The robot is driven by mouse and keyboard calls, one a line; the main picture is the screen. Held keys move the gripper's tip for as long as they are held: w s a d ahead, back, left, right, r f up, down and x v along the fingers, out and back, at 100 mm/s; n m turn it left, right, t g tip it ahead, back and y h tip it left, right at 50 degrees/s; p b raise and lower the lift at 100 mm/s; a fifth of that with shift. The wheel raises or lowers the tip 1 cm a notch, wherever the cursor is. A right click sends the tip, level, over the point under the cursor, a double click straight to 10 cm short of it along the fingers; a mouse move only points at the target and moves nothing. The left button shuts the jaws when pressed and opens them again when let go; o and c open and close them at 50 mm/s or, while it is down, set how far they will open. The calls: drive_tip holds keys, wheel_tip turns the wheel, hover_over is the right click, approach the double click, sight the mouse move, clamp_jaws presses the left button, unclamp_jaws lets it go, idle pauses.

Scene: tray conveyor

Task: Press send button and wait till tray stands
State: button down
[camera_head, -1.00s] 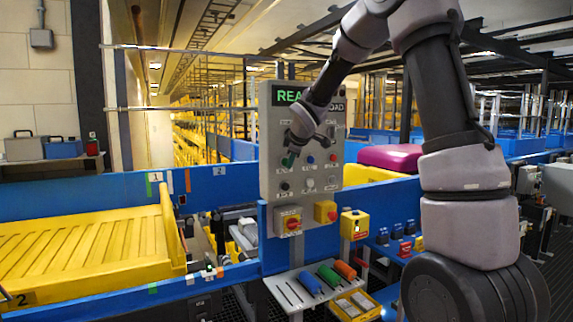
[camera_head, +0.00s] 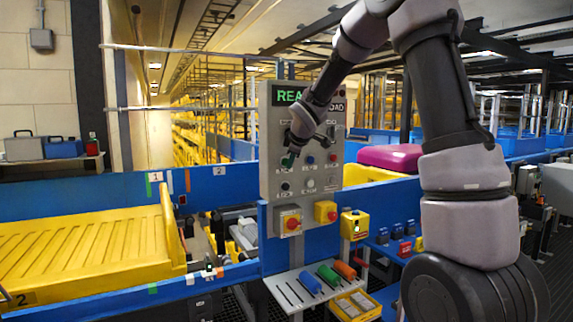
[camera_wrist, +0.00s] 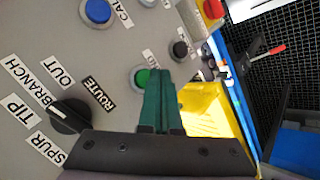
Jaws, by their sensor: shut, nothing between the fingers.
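The grey control panel (camera_head: 266,150) stands upright at the centre of the head view, with a lit green sign starting "REA", the rest hidden by my arm. My gripper (camera_head: 290,159) is at the panel's left button column, its green fingers together and empty. In the wrist view the fingertips (camera_wrist: 160,73) lie beside and partly over a green button (camera_wrist: 141,77). Its label is mostly hidden, and I cannot tell whether the tips touch it. A yellow tray (camera_head: 95,245) marked 2 lies on the conveyor at the left.
A black route knob (camera_wrist: 70,116) and blue button (camera_wrist: 97,11) are close to the fingers. Red stop buttons (camera_head: 291,223) sit below the panel. A tool shelf (camera_head: 288,290) holds coloured handles. A magenta item (camera_head: 390,157) lies at a yellow tray (camera_head: 365,174) behind the panel.

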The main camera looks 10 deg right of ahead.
drive_tip(key=shift+w, duration=0.1)
idle(0.5)
drive_tip(key=shift+w+a, duration=0.1)
drive_tip(key=shift+w, duration=0.2)
drive_tip(key=shift+w+a, duration=0.2)
drive_tip(key=shift+w, duration=0.3)
idle(0.7)
drive_tip(key=shift+s, duration=0.1)
drive_tip(key=shift+s+d, duration=0.3)
drive_tip(key=shift+s, duration=0.45)
